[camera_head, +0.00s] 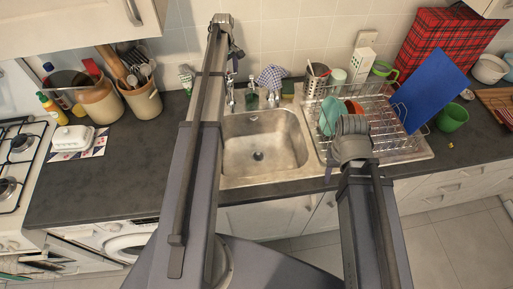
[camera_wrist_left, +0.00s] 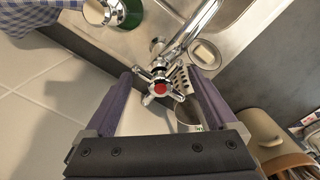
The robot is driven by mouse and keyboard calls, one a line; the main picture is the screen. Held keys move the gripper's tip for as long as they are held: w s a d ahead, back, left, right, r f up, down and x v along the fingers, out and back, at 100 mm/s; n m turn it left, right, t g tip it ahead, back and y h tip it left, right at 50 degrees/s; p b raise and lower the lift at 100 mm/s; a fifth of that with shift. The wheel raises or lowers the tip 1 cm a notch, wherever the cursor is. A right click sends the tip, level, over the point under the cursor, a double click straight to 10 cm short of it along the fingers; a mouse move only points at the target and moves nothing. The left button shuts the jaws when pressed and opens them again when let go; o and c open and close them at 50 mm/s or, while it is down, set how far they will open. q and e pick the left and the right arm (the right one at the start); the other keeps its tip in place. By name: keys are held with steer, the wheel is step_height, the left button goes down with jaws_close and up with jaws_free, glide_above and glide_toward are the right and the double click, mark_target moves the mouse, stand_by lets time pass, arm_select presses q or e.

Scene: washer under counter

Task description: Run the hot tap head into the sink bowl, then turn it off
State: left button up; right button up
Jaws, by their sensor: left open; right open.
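The hot tap handle (camera_wrist_left: 160,87), a chrome cross with a red centre, shows in the left wrist view between the fingers of my left gripper (camera_wrist_left: 160,78). The gripper is open; I cannot tell whether a finger touches the handle. A chrome spout (camera_wrist_left: 196,28) runs from the tap over the sink. In the head view my left gripper (camera_head: 236,62) is above the tap (camera_head: 231,97) at the back left of the empty sink bowl (camera_head: 258,143). My right gripper (camera_head: 331,166) is mostly hidden by its arm near the sink's right side; it is open and appears empty.
A green bottle (camera_head: 252,98) and a checked cloth (camera_head: 271,77) are beside the tap. A dish rack (camera_head: 385,119) with plates stands right of the sink. Utensil pots (camera_head: 143,101) stand at the left.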

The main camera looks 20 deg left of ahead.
arm_select(q)
steer(key=shift+o, duration=0.5)
steer(key=shift+r, duration=0.1)
step_height(320, 180, up, 8)
steer(key=p, duration=0.8)
